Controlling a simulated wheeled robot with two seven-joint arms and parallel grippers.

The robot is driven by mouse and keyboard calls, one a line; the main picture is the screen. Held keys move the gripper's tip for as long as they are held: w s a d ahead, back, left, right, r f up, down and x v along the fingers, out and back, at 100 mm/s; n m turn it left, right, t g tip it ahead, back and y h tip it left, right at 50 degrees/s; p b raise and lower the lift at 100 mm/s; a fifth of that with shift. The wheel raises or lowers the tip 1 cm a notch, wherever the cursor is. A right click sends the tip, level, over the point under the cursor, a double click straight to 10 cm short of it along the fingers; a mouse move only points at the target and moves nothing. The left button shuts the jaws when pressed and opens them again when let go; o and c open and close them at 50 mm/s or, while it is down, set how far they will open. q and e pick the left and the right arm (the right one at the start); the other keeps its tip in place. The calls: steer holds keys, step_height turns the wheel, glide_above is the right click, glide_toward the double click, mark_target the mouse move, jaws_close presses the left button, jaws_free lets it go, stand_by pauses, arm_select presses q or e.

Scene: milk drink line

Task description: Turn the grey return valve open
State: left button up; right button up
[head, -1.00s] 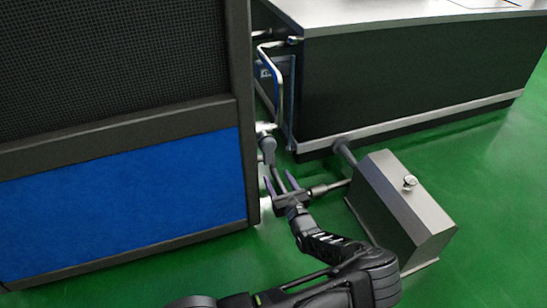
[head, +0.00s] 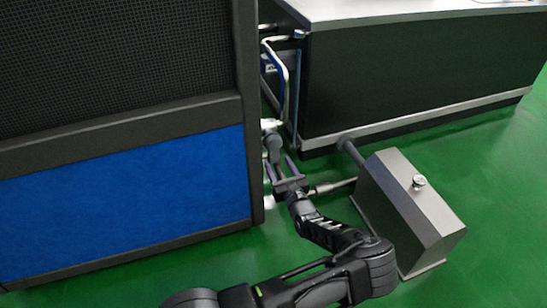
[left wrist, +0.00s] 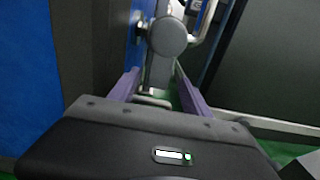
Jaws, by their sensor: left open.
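The grey return valve (head: 271,142) shows as a grey rounded handle at the right edge of the blue-panelled cabinet, low down by the pipework. In the left wrist view the valve (left wrist: 167,38) is a round grey knob just beyond the fingertips, roughly centred between them. My left gripper (head: 279,162) is open and empty, its two purple fingers pointing at the valve from just below it. The fingers also show in the left wrist view (left wrist: 157,72). Whether they touch the valve I cannot tell. My right gripper is not in view.
The large cabinet (head: 120,195) with a dark mesh and blue panel stands close on the left. A dark counter (head: 400,75) with a steel top stands behind. A grey metal box (head: 405,205) with pipes sits to the right of my arm. Green floor is open at right.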

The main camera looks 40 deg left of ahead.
mark_target(275, 157)
arm_select(q)
steer(key=b+x, duration=0.1)
steer(key=x, duration=0.3)
steer(key=shift+a+f+b, duration=0.1)
steer(key=shift+f+b, duration=0.1)
steer(key=shift+b, duration=0.15)
steer(key=shift+w+a+r, duration=0.15)
steer(key=shift+w+a, duration=0.2)
steer(key=shift+a, duration=0.1)
jaws_close()
stand_by(0.7)
